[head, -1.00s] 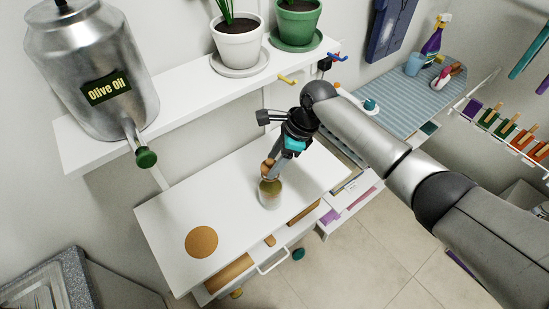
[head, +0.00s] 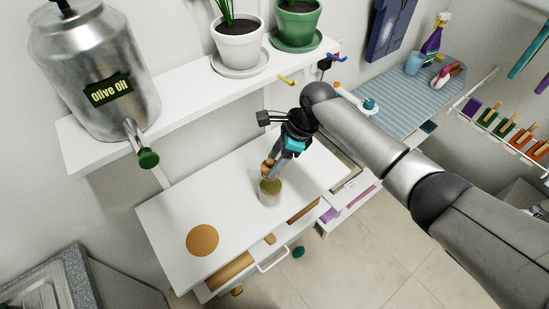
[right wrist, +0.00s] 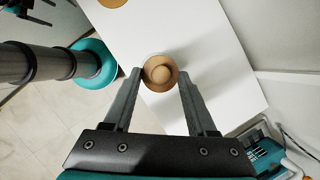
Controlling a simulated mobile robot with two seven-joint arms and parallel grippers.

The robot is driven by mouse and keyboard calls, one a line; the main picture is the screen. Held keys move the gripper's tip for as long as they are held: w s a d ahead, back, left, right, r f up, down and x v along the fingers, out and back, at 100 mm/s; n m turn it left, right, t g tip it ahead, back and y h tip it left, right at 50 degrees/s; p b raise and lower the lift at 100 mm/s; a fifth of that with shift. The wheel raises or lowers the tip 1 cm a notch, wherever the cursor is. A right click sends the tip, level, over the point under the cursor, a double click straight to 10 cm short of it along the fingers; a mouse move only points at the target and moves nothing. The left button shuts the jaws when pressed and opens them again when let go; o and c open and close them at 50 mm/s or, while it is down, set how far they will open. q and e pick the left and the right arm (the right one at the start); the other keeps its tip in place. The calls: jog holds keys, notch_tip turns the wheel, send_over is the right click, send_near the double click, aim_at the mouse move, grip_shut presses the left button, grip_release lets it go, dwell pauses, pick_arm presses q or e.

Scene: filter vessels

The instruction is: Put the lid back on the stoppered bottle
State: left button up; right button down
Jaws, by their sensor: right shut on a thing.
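The bottle (head: 270,193) is a small clear vessel with an olive-tan upper part. It stands upright on the white table. My right gripper (head: 268,168) points down over its mouth and is shut on the round wooden lid. In the right wrist view, the lid (right wrist: 160,73) shows as a tan disc with a round knob, between the two fingertips of the gripper (right wrist: 160,78). My left gripper is not in view.
A round cork mat (head: 202,240) lies at the left on the white table (head: 165,222). A shelf (head: 190,97) above carries an olive oil can (head: 95,75) and two potted plants. Open drawers (head: 232,272) jut out in front. The tabletop around the bottle is clear.

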dwell(0.4)
grip_release()
dwell(0.4)
jog(key=shift+r, duration=3.5)
jog(key=shift+c, duration=0.2)
grip_shut()
